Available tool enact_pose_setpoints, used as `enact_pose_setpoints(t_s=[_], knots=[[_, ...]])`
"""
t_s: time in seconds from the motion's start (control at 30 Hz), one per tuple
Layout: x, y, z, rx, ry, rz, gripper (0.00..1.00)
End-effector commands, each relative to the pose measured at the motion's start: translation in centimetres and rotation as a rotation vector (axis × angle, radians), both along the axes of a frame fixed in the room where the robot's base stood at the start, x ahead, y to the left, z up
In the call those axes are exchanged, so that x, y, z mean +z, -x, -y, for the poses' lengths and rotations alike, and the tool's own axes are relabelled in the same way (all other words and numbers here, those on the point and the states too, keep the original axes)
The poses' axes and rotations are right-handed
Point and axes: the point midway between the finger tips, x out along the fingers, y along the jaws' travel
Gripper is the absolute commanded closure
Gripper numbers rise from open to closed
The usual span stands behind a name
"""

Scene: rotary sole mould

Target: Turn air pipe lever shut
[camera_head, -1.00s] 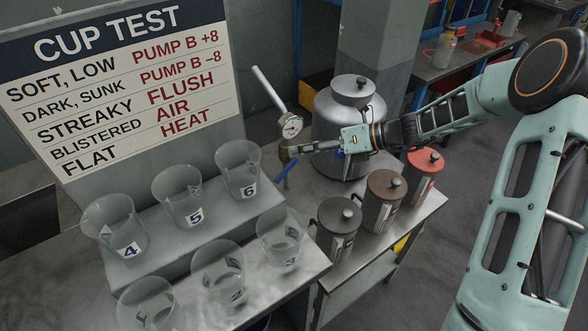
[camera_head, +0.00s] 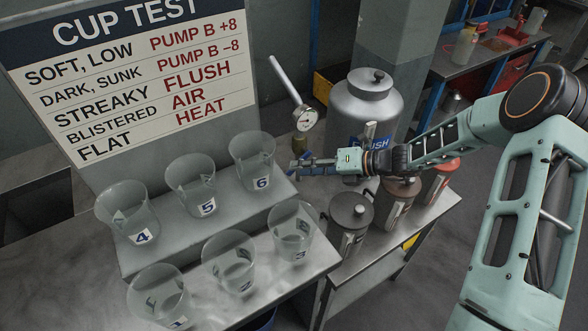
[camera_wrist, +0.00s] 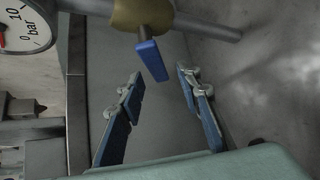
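A grey air pipe (camera_head: 285,78) with a round gauge (camera_head: 306,117) stands behind the cups. Its brass valve body (camera_head: 300,143) is below the gauge. The blue lever (camera_wrist: 152,60) hangs from the brass valve body (camera_wrist: 140,14) in the wrist view. In the head view it is hard to separate from my blue-padded fingers. My gripper (camera_head: 294,166) is just below the valve, pointing left. In the wrist view my gripper (camera_wrist: 160,88) is open and empty. The lever shows ahead of the gap between the fingers; contact is not visible.
A steel tank (camera_head: 366,103) marked with a blue label stands behind my wrist. Dark, brown and red lidded canisters (camera_head: 350,213) stand close below my arm. Numbered clear cups (camera_head: 252,160) stand on the steps at left. A sign board (camera_head: 150,80) rises behind them.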

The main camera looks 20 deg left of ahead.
Motion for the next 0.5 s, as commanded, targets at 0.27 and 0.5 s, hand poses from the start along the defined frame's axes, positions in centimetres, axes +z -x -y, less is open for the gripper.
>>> enact_pose_setpoints(t_s=[0.27, 0.5], knots=[[-1.4, -0.1, -2.9, -0.001, 0.0, -0.001, 0.68], [-1.5, -0.1, -3.2, -0.001, 0.0, 0.0, 0.68]])
